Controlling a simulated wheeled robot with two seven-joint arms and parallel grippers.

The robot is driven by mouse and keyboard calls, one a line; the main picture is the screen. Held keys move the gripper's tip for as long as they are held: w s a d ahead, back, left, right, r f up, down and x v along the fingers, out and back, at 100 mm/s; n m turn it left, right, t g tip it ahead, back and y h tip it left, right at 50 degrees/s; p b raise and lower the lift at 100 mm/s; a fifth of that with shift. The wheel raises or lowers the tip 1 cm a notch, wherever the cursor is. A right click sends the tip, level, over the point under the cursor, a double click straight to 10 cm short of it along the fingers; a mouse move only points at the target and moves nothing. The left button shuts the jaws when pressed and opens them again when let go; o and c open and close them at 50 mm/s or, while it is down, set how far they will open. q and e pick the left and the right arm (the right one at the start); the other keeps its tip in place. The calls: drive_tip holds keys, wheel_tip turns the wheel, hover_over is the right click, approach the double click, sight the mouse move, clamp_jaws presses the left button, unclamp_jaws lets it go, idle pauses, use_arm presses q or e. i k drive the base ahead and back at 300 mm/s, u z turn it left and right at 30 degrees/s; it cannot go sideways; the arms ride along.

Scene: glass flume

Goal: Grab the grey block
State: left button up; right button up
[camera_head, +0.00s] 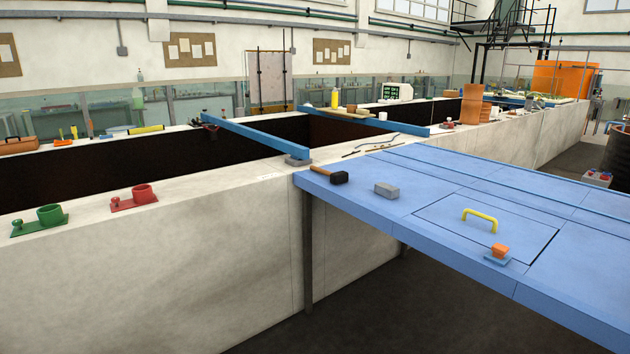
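A small grey block (386,190) lies on the blue platform (420,210), near its left part. It sits just right of a black-headed mallet (337,177) with a wooden handle, and the two are apart. Nothing covers the block. Neither of my grippers shows in the head view.
A yellow handle (480,217) stands on a hatch panel in the platform. An orange-topped piece (499,252) sits near the front edge. A concrete wall (200,240) carries a red fixture (136,198) and a green fixture (42,219). A dark open channel lies behind the wall.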

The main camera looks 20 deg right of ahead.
sight(391, 192)
drive_tip(key=i, duration=1.35)
drive_tip(key=z, duration=0.65)
